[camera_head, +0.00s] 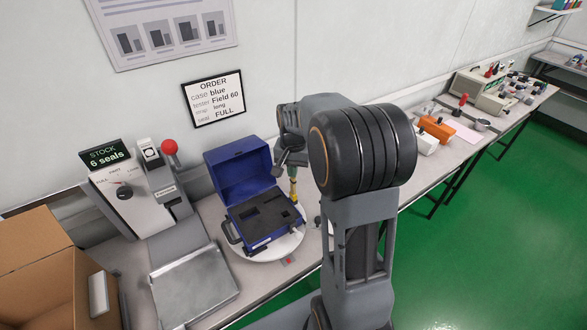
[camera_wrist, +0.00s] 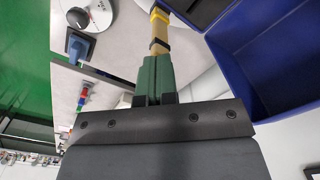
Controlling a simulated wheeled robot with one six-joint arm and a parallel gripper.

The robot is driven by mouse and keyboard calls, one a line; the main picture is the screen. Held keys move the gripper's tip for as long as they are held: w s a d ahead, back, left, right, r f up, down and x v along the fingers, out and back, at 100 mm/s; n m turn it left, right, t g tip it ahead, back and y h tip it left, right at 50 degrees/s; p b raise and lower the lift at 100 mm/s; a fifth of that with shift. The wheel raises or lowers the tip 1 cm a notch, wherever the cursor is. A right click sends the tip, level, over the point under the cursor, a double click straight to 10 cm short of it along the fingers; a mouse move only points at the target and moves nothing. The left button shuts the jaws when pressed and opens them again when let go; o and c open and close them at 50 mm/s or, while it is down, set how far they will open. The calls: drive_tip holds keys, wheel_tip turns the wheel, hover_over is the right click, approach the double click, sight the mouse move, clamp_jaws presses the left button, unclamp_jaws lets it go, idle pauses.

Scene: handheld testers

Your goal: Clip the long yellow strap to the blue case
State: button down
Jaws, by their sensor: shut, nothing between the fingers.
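The blue case (camera_head: 240,170) stands open with its lid up in the head view. Its dark foam insert (camera_head: 262,215) has cut-outs. The case's blue wall (camera_wrist: 265,65) fills the right of the wrist view. My gripper (camera_head: 292,174) is at the case's right side, pointing down. In the wrist view its green fingers (camera_wrist: 154,62) are together, with nothing seen between them. A tan-yellow strap-like piece (camera_wrist: 155,40) with a dark band and yellow end lies in line beyond the fingertips. It shows as a small yellow bit (camera_head: 294,190) in the head view. I cannot tell whether they touch.
The case sits on a white round turntable (camera_head: 290,247). A press with a red knob (camera_head: 169,147), a metal tray (camera_head: 193,285) and a cardboard box (camera_head: 35,250) are to the left. Orange and white testers (camera_head: 436,128) are along the bench to the right. An order sign (camera_head: 213,98) hangs behind.

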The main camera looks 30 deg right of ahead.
drive_tip(key=shift+f, duration=0.3)
idle(0.7)
drive_tip(key=shift+r, duration=0.1)
wheel_tip(320, 180, up, 3)
drive_tip(key=p, duration=0.3)
drive_tip(key=shift+r, duration=0.15)
wheel_tip(320, 180, up, 13)
drive_tip(key=s+a+f+n+t, duration=0.2)
drive_tip(key=s+a+f+n, duration=0.1)
drive_tip(key=s, duration=0.5)
drive_tip(key=s+a+f+n+t, duration=0.2)
drive_tip(key=s+a+f+n, duration=0.1)
drive_tip(key=s+a, duration=0.3)
drive_tip(key=shift+s+a+f+n, duration=0.2)
drive_tip(key=shift+s+f+n, duration=0.2)
drive_tip(key=shift+s+n, duration=0.6)
drive_tip(key=c, duration=1.8)
unclamp_jaws()
